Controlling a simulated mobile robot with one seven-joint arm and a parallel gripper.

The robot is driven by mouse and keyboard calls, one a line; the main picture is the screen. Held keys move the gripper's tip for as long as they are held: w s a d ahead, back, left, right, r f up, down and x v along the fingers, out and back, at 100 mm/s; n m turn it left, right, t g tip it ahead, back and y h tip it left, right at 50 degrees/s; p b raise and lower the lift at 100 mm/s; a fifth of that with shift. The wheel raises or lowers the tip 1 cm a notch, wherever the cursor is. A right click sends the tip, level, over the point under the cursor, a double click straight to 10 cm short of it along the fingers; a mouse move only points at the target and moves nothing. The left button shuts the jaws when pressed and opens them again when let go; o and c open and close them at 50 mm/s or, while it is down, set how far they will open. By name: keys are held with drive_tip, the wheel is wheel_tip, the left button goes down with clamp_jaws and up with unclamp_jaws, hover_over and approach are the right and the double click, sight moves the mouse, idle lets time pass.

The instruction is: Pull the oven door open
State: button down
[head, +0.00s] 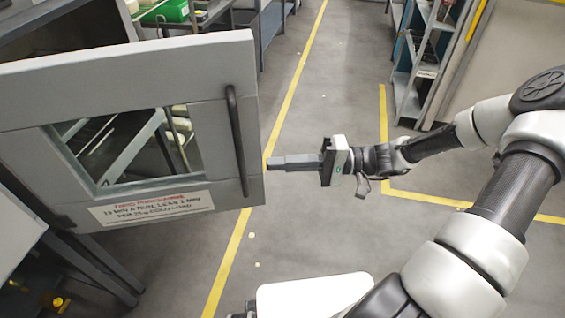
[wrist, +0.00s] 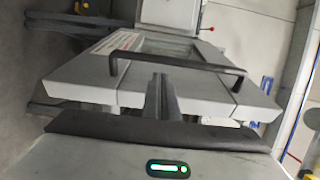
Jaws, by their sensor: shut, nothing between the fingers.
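The grey oven door (head: 222,75) fills the left of the head view, with a window, a printed label and a black bar handle (head: 236,140) near its right edge. Floor shows past that edge, and the door looks swung out from the oven body; the exact angle is unclear. In the wrist view the door (wrist: 85,78) lies ahead, with the handle (wrist: 185,62) crossing it. My gripper (head: 272,162) is shut and empty, its fingers pointing left at the door's handle edge. In the wrist view the fingertips (wrist: 159,76) are close to the handle bar; contact cannot be told.
A dark stand (head: 85,262) is at the lower left. A shelf rack (head: 420,65) stands at the upper right, and a green bin (head: 172,12) is at the top left. The grey floor (head: 320,230) with yellow lines is clear around my gripper.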

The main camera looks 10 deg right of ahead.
sight(252, 165)
drive_tip(key=a, duration=0.3)
drive_tip(key=a+b, duration=0.1)
drive_tip(key=a, duration=0.2)
drive_tip(key=shift+w+a, duration=0.2)
drive_tip(key=shift+a, duration=0.05)
